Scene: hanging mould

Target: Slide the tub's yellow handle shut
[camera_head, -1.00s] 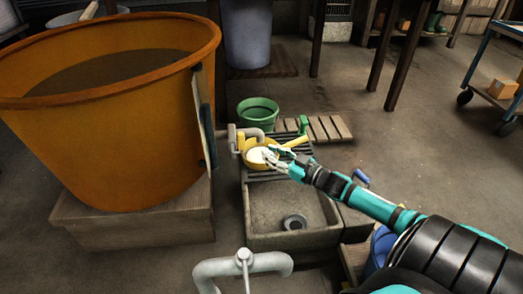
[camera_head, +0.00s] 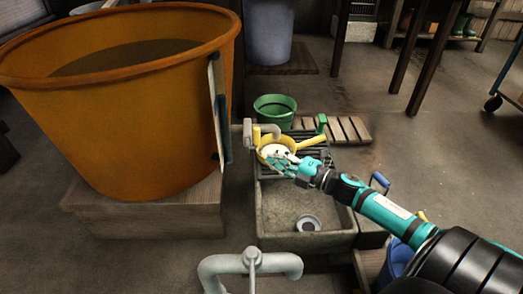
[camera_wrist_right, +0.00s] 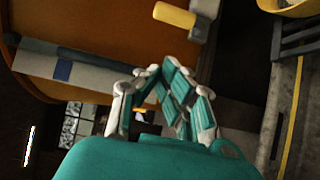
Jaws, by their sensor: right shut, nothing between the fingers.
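The tub (camera_head: 120,110) is large and orange and stands at the left. A grey spout (camera_head: 265,128) sticks out at its right side, with the tub's yellow handle (camera_head: 256,135) beside it. In the right wrist view the yellow handle (camera_wrist_right: 174,14) shows near the top, on a grey fitting, apart from my fingers. My right gripper (camera_head: 277,163) is shut and empty, over the near edge of the yellow pan, right of and nearer than the handle. In the right wrist view its fingertips (camera_wrist_right: 155,71) meet. My left gripper is not in view.
The yellow pan (camera_head: 311,141) rests on dark slats over a stone sink (camera_head: 275,210). A green bucket (camera_head: 273,108) and a green handle (camera_head: 321,123) are behind. A grey pipe (camera_head: 220,265) stands in front. A board (camera_head: 219,105) stands against the tub.

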